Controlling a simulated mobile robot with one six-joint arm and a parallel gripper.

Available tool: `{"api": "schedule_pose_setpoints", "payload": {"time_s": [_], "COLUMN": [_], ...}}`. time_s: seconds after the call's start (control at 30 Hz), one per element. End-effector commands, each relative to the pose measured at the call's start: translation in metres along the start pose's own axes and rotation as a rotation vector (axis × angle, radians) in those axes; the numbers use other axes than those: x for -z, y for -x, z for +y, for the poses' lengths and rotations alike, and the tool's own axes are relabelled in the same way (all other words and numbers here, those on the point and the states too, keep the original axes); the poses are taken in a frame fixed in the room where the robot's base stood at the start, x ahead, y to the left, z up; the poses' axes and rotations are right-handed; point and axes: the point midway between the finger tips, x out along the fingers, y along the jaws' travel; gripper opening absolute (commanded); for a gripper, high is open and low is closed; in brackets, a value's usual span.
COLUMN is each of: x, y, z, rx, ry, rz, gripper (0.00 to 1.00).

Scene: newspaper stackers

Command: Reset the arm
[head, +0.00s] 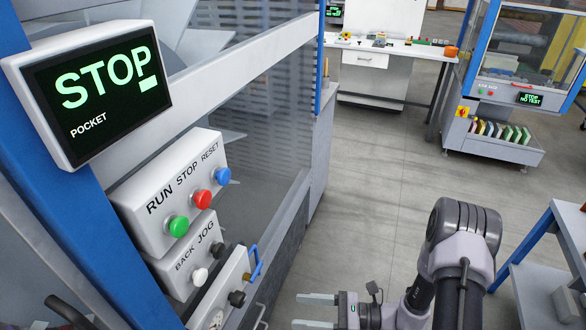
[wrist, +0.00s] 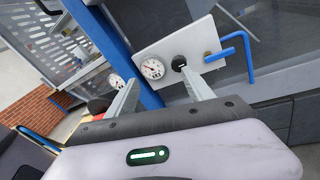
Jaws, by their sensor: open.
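My gripper (head: 308,311) is at the bottom of the head view, its two pale fingers apart and pointing left, with nothing between them. My arm (head: 463,245) comes in from the lower right, partly cut off by the bottom edge. In the wrist view my gripper (wrist: 160,77) is also open and empty. Its fingers point at a pale panel with a gauge (wrist: 152,69), a black knob (wrist: 179,62) and a blue handle (wrist: 238,50). The fingertips overlap the panel in the picture; I cannot tell the exact gap.
The machine on the left has a screen (head: 96,92) reading STOP and POCKET. Below it are a green button (head: 178,226), a red button (head: 202,199) and a blue button (head: 223,175). Grey floor (head: 375,200) is clear ahead. A blue-framed bench (head: 543,255) stands at right.

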Motion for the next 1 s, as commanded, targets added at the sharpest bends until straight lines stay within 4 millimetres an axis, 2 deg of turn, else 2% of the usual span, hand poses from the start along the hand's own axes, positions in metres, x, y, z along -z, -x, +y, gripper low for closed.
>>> {"api": "schedule_pose_setpoints", "payload": {"time_s": [0.03,0.1,0.2,0.4,0.5,0.6,0.7,0.8,1.0], "x": [-0.034,-0.071,-0.115,-0.176,-0.201,-0.222,-0.236,-0.242,-0.243], "y": [0.0,0.001,0.008,0.042,0.063,0.081,0.091,0.096,0.097], "z": [0.009,0.031,0.068,0.132,0.154,0.168,0.176,0.18,0.18], "rx": [-0.076,-0.189,-0.326,-0.471,-0.464,-0.422,-0.376,-0.351,-0.348], "ry": [0.112,0.272,0.516,1.05,1.313,1.523,1.656,1.711,1.717], "rz": [0.084,0.222,0.44,0.909,1.127,1.295,1.397,1.44,1.446], "gripper": [0.61,0.61,0.61,0.61,0.61,0.61,0.61,0.61,0.61]}}
